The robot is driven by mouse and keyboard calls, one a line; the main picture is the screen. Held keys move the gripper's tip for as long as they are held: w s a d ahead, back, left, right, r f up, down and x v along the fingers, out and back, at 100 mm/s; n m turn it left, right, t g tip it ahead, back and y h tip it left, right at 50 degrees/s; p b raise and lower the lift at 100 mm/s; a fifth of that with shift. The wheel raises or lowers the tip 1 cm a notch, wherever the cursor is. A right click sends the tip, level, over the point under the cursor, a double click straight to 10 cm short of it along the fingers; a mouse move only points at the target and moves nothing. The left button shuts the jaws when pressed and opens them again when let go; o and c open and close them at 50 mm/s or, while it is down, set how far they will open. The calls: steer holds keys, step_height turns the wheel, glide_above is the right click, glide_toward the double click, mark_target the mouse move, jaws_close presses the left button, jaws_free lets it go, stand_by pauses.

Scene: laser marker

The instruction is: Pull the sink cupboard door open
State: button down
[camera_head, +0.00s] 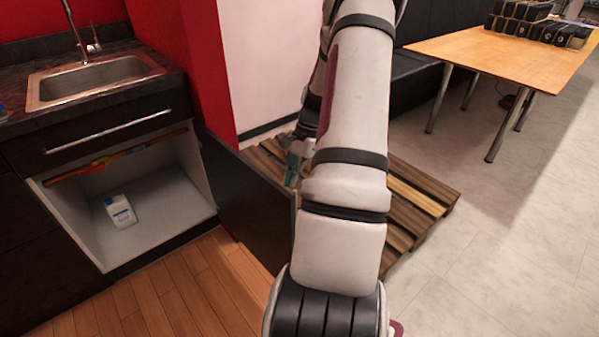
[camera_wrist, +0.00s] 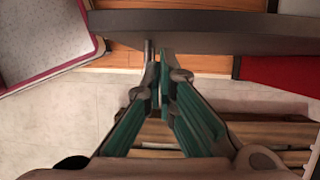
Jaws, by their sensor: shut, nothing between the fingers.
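The sink cupboard door (camera_head: 245,205) is a dark panel. It stands swung wide out from the cupboard (camera_head: 160,205), whose pale inside is exposed below the sink. The door's upper edge (camera_wrist: 215,28) crosses the top of the wrist view. My gripper (camera_wrist: 160,58) has its teal fingers together with nothing between them, tips close to the door. A thin metal piece, perhaps the handle (camera_wrist: 148,48), shows just left of the tips; I cannot tell if they touch. In the head view my gripper (camera_head: 291,180) is by the door's outer end, partly hidden by my arm.
A slatted wooden pallet (camera_head: 420,190) lies behind my arm. A wooden table (camera_head: 500,55) stands at right; the pale floor (camera_head: 500,260) before it is clear.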

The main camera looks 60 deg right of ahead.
steer(key=shift+w+a, duration=0.1)
steer(key=shift+a, duration=0.2)
